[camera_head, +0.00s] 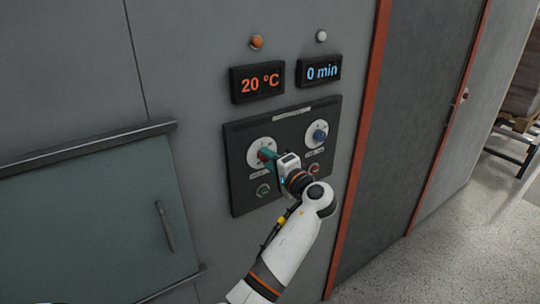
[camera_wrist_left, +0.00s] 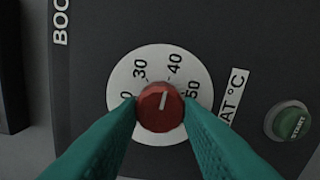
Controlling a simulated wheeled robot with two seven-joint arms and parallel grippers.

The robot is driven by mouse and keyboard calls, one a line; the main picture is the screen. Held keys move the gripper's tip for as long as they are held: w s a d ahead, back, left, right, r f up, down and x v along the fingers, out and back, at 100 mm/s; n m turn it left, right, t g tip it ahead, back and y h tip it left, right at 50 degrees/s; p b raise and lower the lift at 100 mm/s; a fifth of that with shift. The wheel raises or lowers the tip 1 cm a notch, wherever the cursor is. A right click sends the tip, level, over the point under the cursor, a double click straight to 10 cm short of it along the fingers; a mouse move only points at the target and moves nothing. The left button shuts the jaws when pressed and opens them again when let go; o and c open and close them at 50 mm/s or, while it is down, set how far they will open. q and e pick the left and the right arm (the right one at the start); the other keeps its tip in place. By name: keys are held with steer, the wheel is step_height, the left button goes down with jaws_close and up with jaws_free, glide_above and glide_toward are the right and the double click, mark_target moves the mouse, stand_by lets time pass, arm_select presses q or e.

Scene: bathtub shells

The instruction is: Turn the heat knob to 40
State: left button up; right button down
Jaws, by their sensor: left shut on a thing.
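The heat knob (camera_wrist_left: 160,112) is a red round knob on a white dial (camera_wrist_left: 119,88), on the left of the dark control panel (camera_head: 236,200) in the head view. My left gripper (camera_head: 266,155) is shut on it, with one teal finger on each side in the wrist view. The knob's white pointer line points up and slightly right, between the 30 and 40 marks and nearer 40. The temperature display (camera_head: 257,84) reads 20 °C in orange. My right gripper is not in view.
A blue knob (camera_head: 320,135) on its own dial sits to the right. A green START button (camera_wrist_left: 291,122) and a red button (camera_head: 314,169) are below the dials. The time display (camera_head: 319,70) reads 0 min. A handled door (camera_head: 100,235) is at lower left.

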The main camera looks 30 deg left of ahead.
arm_select(q)
steer(key=shift+r+m+p, duration=0.1)
steer(key=shift+m+p, duration=0.2)
steer(key=shift+m, duration=0.3)
steer(key=o, duration=1)
steer(key=shift+d, duration=0.1)
steer(key=b+v, duration=0.5)
steer(key=v, duration=0.7)
steer(key=shift+f, duration=0.25)
